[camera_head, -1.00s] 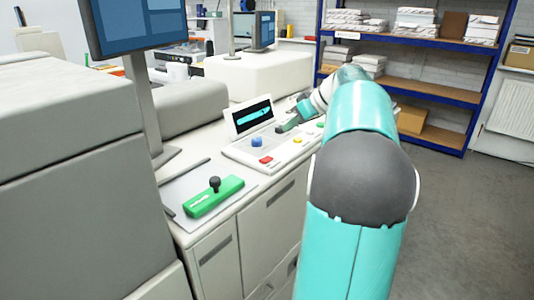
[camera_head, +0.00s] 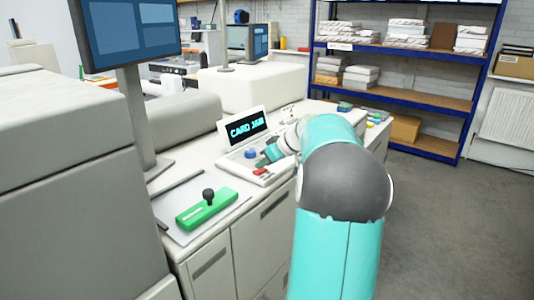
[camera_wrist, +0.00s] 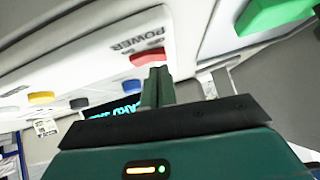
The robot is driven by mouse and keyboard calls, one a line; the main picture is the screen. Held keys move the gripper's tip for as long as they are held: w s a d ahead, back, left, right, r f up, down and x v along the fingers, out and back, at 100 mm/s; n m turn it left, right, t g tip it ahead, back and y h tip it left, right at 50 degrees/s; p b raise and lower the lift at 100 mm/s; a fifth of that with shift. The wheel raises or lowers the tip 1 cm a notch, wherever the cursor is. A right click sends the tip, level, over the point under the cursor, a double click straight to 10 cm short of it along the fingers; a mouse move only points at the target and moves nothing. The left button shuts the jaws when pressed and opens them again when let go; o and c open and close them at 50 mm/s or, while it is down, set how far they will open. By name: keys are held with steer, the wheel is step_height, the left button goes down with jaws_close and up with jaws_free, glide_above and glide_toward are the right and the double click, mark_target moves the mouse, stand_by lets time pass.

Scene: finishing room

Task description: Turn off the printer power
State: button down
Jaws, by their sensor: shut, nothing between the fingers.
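The printer's control panel (camera_head: 236,163) lies on the white cabinet top. Its red button (camera_head: 260,172) sits at the near end. In the wrist view the red button (camera_wrist: 148,57) is beside the printed word POWER (camera_wrist: 138,44). My gripper (camera_head: 268,155) is low over the panel, by the red button. In the wrist view my gripper (camera_wrist: 157,74) is shut and empty, its fingertips at the red button's edge; I cannot tell whether they touch it. A tilted display (camera_head: 248,127) behind the panel reads CARD JAM. My arm hides part of the panel.
A green block with a black knob (camera_head: 207,206) lies in front of the panel. A blue button (camera_head: 250,153) is close to my gripper. A monitor (camera_head: 128,30) stands at the left. Blue shelving (camera_head: 400,50) is behind; the floor at right is clear.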

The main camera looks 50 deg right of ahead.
steer(key=shift+f, duration=0.2)
steer(key=shift+a+f, duration=0.1)
steer(key=shift+a+f, duration=0.1)
steer(key=shift+f, duration=0.15)
steer(key=shift+w+d+r, duration=0.1)
steer(key=shift+d, duration=0.75)
steer(key=shift+r, duration=0.1)
